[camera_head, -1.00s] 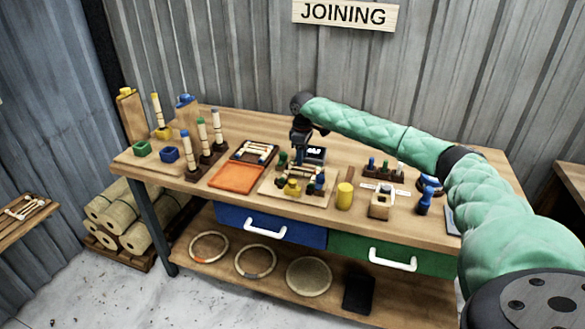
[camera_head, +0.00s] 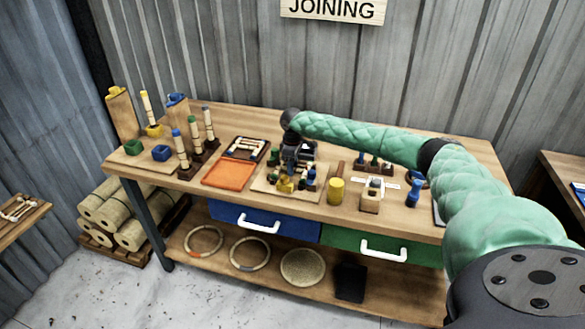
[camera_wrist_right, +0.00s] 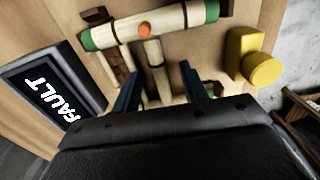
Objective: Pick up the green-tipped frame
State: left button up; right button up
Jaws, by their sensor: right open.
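The green-tipped frame (camera_wrist_right: 154,28) shows in the right wrist view as pale rattan rods with green ends and an orange dot on the crosspiece. It lies over a wooden board, and its rods run down toward my gripper. My right gripper (camera_wrist_right: 160,86) is open, with one dark finger on each side of a rattan rod; I cannot tell whether they touch it. In the head view my right gripper (camera_head: 291,163) is low over the jig board (camera_head: 262,187) in the middle of the bench. It hides much of the frame there. My left gripper is not in view.
A yellow cylinder (camera_head: 336,190) stands right of the board, and an orange tray (camera_head: 229,174) lies to its left. A dark screen reading FAULT (camera_wrist_right: 52,95) is close beside the gripper. Capped posts (camera_head: 180,149) stand at the left. The bench's front edge is fairly clear.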

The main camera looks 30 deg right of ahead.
jog(key=shift+w+f, duration=0.1)
jog(key=shift+f, duration=0.2)
jog(key=shift+r, duration=0.1)
jog(key=shift+c, duration=0.4)
grip_shut()
